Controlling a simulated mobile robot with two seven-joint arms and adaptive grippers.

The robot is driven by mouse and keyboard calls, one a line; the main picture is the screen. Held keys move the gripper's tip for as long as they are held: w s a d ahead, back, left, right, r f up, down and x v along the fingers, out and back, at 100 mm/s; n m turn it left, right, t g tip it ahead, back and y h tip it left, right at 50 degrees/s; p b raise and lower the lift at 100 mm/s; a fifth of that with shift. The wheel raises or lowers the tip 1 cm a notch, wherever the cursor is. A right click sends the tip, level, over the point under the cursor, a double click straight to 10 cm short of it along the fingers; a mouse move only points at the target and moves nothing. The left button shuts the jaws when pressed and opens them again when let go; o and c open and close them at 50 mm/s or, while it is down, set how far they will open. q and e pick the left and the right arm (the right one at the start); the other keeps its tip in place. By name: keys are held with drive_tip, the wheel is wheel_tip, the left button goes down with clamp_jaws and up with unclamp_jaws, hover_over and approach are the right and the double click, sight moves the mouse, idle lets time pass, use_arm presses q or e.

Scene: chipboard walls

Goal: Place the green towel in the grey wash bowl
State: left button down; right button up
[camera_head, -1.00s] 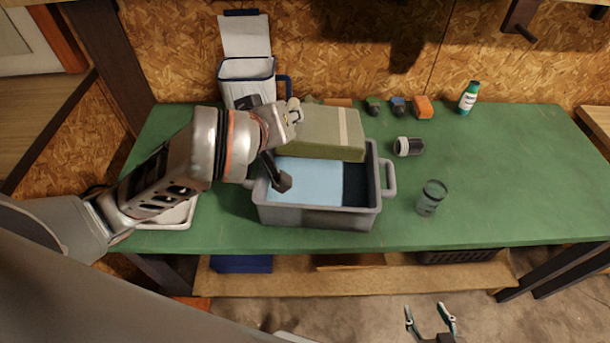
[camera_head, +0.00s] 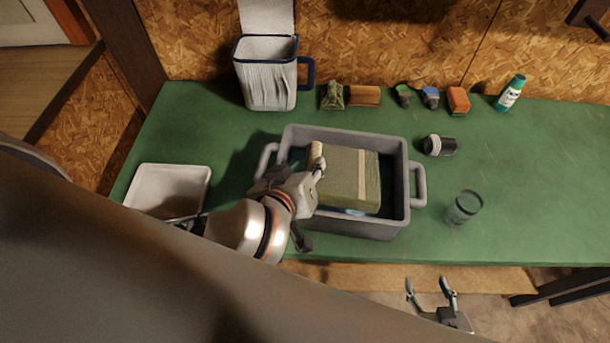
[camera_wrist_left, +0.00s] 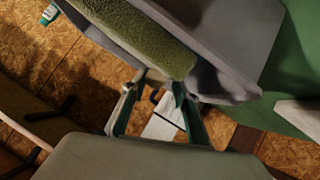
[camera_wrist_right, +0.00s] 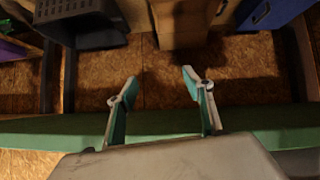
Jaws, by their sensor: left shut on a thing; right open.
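The green towel (camera_head: 350,175) is a folded block with a pale stripe. In the head view it is within the rim of the grey wash bowl (camera_head: 395,228); whether it touches the bottom is hidden. My left gripper (camera_head: 318,172) is shut on the towel's left edge, over the bowl's left part. The left wrist view shows the towel (camera_wrist_left: 145,35) close beside the fingers (camera_wrist_left: 158,100) and the bowl wall (camera_wrist_left: 235,60) around it. My right gripper (camera_head: 432,290) is open and empty in front of the table; its fingers also show in the right wrist view (camera_wrist_right: 155,95).
A white tray (camera_head: 170,188) lies left of the bowl. A glass (camera_head: 463,208), a dark jar (camera_head: 440,146) and a green-capped bottle (camera_head: 510,94) are to the right. Small tools and an orange block (camera_head: 458,100) line the back. The table's right part is largely clear.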

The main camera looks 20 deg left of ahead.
use_arm(q)
wheel_tip(320, 180, down, 2)
drive_tip(key=shift+a+f+b, duration=0.1)
drive_tip(key=shift+a+b, duration=0.05)
drive_tip(key=shift+b, duration=0.8)
drive_tip(key=shift+f+b, duration=0.75)
drive_tip(key=shift+b, duration=0.3)
drive_tip(key=shift+f, duration=0.1)
use_arm(e)
drive_tip(key=f, duration=0.1)
drive_tip(key=w+a+f, duration=0.1)
drive_tip(key=shift+w+a+f, duration=0.1)
drive_tip(key=shift+w+f, duration=0.05)
drive_tip(key=shift+f, duration=0.25)
use_arm(q)
drive_tip(key=shift+f, duration=0.15)
drive_tip(key=shift+f, duration=0.35)
use_arm(e)
drive_tip(key=shift+r, duration=0.1)
use_arm(q)
drive_tip(key=c, duration=1.8)
unclamp_jaws()
drive_tip(key=shift+f, duration=0.15)
drive_tip(key=shift+s, duration=0.1)
